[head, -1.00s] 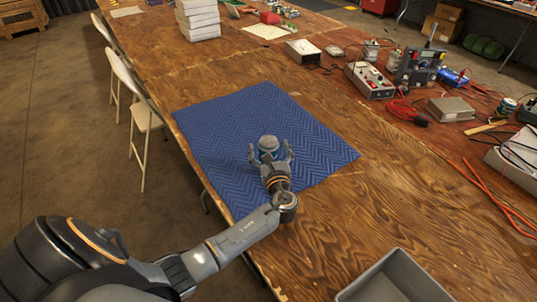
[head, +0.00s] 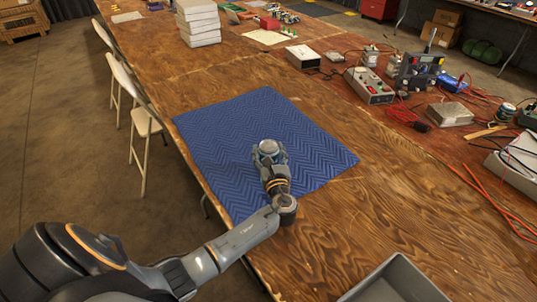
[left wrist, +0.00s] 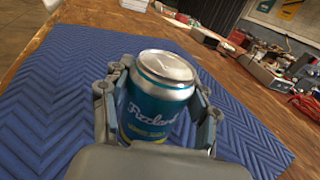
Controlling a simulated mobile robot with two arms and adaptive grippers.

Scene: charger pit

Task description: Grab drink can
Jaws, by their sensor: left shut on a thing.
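A teal drink can (left wrist: 156,100) with a silver top stands upright in the left wrist view, with white lettering on its side. In the head view the can (head: 268,149) is on the blue mat (head: 220,130), partly hidden by my gripper. My left gripper (head: 269,158) is shut on the can, with a finger on each side of it, as the left wrist view also shows (left wrist: 157,112). I cannot tell whether the can's base touches the mat. My right gripper is not in view.
A grey bin (head: 395,280) stands at the near right of the wooden table. Electronics, a grey meter box (head: 369,85) and orange cables (head: 495,205) fill the right side. White boxes (head: 198,22) are stacked at the back. The mat around the can is clear.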

